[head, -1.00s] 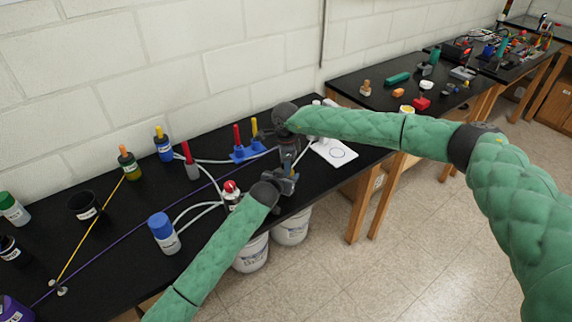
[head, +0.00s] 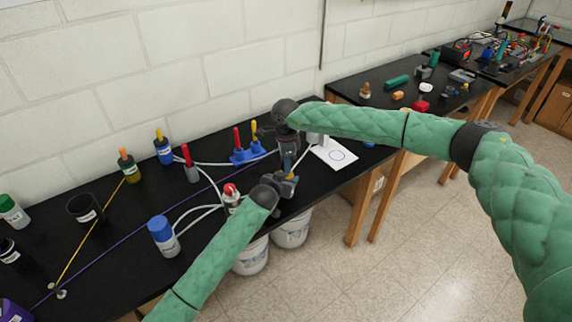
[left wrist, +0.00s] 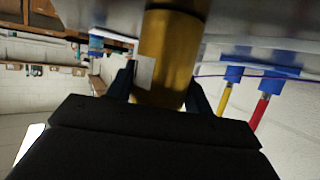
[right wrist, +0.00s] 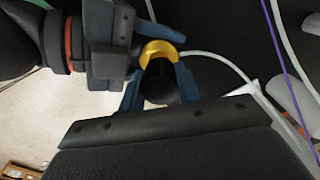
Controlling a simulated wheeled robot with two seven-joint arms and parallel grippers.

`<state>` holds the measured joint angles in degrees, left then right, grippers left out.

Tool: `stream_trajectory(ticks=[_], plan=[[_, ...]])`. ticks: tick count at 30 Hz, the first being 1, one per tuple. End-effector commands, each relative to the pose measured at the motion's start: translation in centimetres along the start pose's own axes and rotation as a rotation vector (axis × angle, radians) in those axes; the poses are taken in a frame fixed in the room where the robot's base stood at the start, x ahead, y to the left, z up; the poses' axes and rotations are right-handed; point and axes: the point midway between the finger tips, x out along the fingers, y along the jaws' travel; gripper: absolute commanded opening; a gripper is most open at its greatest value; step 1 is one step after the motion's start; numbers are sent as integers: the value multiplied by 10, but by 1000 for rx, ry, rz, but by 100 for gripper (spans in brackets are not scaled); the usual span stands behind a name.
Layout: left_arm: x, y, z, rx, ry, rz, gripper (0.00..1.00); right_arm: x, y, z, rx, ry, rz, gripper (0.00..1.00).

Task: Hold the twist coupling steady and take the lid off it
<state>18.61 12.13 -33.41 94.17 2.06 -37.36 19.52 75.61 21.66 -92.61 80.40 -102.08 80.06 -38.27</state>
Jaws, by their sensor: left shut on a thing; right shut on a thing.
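The twist coupling has a gold-yellow cylindrical body (left wrist: 172,50) with a pale label, and a black lid (right wrist: 160,88). My left gripper (head: 286,181) is shut on the body, one finger on each side in the left wrist view. My right gripper (head: 289,154), above the left one, is shut on the lid between its blue fingers. In the right wrist view a yellow crescent of the body (right wrist: 161,50) shows beyond the lid. I cannot tell whether lid and body still touch. The head view shows only a small yellow part between the grippers.
A red-capped bottle (head: 231,196) stands close left of my left gripper. Hoses and strings cross the black table (head: 120,235); white buckets (head: 291,229) stand below.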

Motion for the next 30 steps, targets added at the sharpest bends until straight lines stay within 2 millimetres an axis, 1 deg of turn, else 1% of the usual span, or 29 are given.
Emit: stream_trajectory(ticks=[13, 17, 24, 30], plan=[[0, 0, 0, 0, -1, 0, 0, -3, 0, 0, -1, 0, 0, 5], [0, 0, 0, 0, -1, 0, 0, -12, 0, 0, 0, -1, -1, 5], [0, 0, 0, 0, -1, 0, 0, -38, 0, 1, -1, 0, -1, 5], [0, 0, 0, 0, 0, 1, 0, -41, 0, 1, -1, 0, 1, 5]])
